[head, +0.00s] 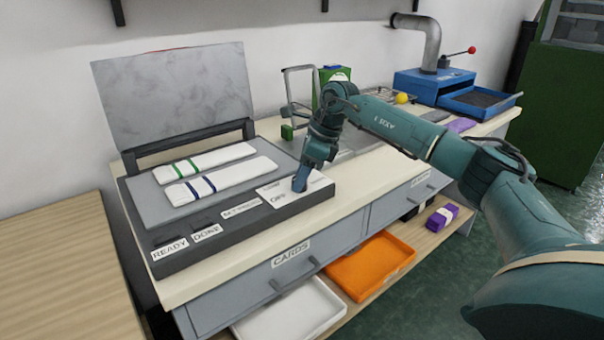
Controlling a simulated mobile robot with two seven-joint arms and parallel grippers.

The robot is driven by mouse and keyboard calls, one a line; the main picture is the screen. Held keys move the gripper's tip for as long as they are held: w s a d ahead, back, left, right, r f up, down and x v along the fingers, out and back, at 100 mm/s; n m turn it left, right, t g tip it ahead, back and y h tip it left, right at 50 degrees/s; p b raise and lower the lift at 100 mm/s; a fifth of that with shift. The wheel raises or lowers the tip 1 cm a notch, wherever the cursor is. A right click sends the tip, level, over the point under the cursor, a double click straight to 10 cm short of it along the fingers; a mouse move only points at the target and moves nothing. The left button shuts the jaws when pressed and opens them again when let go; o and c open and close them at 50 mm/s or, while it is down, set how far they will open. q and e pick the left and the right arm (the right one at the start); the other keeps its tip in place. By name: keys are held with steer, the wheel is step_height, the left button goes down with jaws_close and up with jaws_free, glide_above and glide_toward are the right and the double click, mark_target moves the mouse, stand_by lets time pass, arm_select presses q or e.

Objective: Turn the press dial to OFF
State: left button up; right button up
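The press (222,232) stands on the workbench with its grey lid (175,95) raised. Two folded white pieces, one with a green stripe (205,160) and one with a blue stripe (222,180), lie on its bed. A white dial plate (273,199) with the word OFF is at the right end of the press front. My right gripper (300,186) points down over this plate, at or just above it. The gripper hides the dial, so its setting cannot be seen. Whether the fingers are closed on it is unclear. My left gripper is out of view.
Labels READY (170,249) and DONE (206,233) mark the press front. Below are a CARDS drawer (250,285), an orange tray (370,265) and a white tray (290,312). A blue machine (432,84) with a metal pipe stands at the back right. A wooden table (60,270) is at left.

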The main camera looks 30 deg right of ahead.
steer(key=shift+o, duration=0.9)
steer(key=shift+r, duration=0.15)
arm_select(q)
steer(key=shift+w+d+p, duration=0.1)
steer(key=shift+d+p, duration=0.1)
steer(key=shift+p, duration=0.3)
arm_select(e)
steer(key=v, duration=1.3)
